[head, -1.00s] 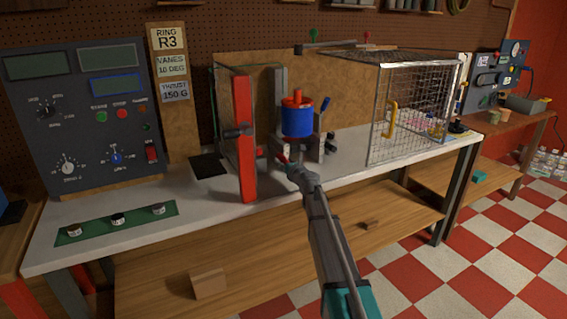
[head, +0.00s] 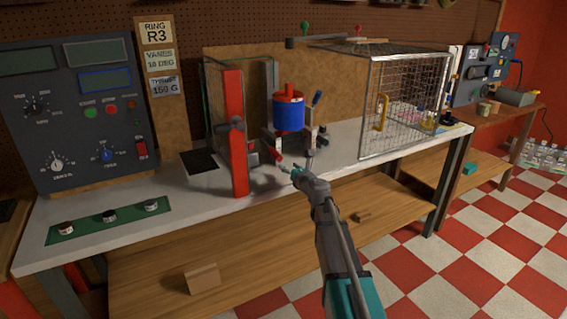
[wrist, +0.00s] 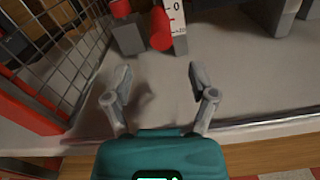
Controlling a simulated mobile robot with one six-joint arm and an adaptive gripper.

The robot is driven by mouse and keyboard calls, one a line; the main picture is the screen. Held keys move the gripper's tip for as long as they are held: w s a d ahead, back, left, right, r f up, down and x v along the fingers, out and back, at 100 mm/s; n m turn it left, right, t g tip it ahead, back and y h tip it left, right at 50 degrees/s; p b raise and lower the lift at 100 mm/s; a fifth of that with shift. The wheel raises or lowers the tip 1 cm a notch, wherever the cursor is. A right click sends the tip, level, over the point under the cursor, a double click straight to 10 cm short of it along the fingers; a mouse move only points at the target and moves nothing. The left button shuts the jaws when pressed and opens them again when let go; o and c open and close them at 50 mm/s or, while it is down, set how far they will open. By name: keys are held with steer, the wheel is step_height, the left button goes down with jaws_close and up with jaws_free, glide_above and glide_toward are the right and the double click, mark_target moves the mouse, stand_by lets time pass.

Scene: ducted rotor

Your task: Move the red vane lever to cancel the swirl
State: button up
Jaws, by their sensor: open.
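The red vane lever (head: 274,153) sticks out low in front of the blue-and-red rotor unit (head: 289,117) on the bench. In the wrist view the red lever (wrist: 160,32) is beside a white scale (wrist: 178,24), close to its left edge, below the 0 mark. My gripper (head: 301,167) is low over the bench's front part, to the right of the lever and apart from it. In the wrist view my gripper (wrist: 159,76) has its two fingers spread, with only bare bench between them. The lever lies beyond the fingertips.
A red upright post (head: 234,140) with a mesh guard stands left of the rotor. A wire cage (head: 405,105) with a yellow handle stands to the right. A blue-tipped lever (head: 317,98) rises beside the rotor.

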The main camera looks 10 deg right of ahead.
steer(key=shift+v, duration=1)
steer(key=shift+c, duration=0.2)
